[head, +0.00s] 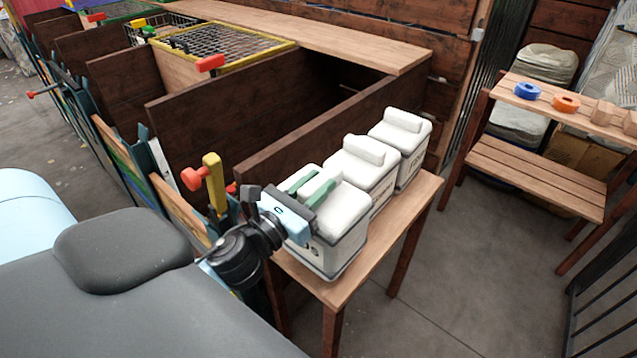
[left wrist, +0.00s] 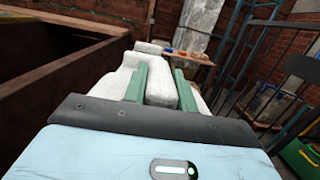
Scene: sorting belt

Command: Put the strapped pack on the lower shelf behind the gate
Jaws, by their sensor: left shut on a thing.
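Three white packs with raised grips on top stand in a row on a narrow wooden bench. My left gripper (head: 311,184) is shut on the top grip of the nearest pack (head: 340,240), with its green fingers on either side. That pack has a dark line low on its side; I cannot tell whether it is a strap. The middle pack (head: 378,165) and far pack (head: 412,140) stand behind it. In the left wrist view a white grip (left wrist: 161,88) shows between the fingers. The lower shelf (head: 530,172) of a wooden rack is at the right, bare where visible. My right gripper is out of view.
The bench (head: 405,230) stands beside dark wooden stalls (head: 250,100). The rack's upper shelf holds a blue ring (head: 527,91), an orange ring (head: 566,103) and wooden blocks. A black barred gate (head: 605,310) is at the lower right. Clear floor lies between bench and rack.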

